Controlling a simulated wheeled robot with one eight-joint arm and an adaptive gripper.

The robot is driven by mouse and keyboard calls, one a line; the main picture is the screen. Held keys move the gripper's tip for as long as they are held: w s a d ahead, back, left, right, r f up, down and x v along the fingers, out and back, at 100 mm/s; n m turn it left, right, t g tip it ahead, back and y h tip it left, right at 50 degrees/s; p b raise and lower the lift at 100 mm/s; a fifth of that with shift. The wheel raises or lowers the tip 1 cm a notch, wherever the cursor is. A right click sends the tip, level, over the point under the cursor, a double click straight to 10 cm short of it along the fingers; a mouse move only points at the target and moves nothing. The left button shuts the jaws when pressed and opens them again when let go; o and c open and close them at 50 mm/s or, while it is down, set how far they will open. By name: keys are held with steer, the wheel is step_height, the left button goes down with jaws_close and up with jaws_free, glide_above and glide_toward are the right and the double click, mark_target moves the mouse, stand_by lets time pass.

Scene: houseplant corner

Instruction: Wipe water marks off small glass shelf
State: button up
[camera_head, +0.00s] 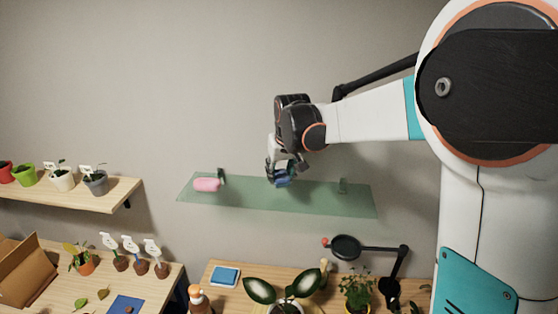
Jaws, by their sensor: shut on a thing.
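The small glass shelf (320,200) is a greenish see-through plate fixed to the wall by two brackets. My gripper (279,181) is over the middle of the shelf, pointing down. It is shut on a blue thing, which looks like a cloth (281,183). The cloth is at the shelf's surface, but I cannot tell whether it touches the glass. A pink rounded object (207,185) lies at the shelf's left end. Water marks cannot be made out at this size.
A wooden shelf (110,195) with several small pots is on the left. Below the glass stands a table (230,298) with a blue pad (225,277), an amber bottle (197,299), plants and a magnifier lamp (346,248). The glass right of my gripper is clear.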

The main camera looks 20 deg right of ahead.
steer(key=shift+w+a+r+p, duration=0.1)
steer(key=shift+a+r+p, duration=0.1)
steer(key=shift+r, duration=0.25)
steer(key=shift+w+a+r+p, duration=0.1)
steer(key=shift+r+p, duration=0.1)
steer(key=shift+r, duration=0.2)
steer(key=shift+s+d+r+p, duration=0.1)
steer(key=shift+d+r+p, duration=0.15)
steer(key=shift+r+p, duration=0.4)
steer(key=shift+a+r, duration=0.1)
steer(key=shift+r, duration=0.45)
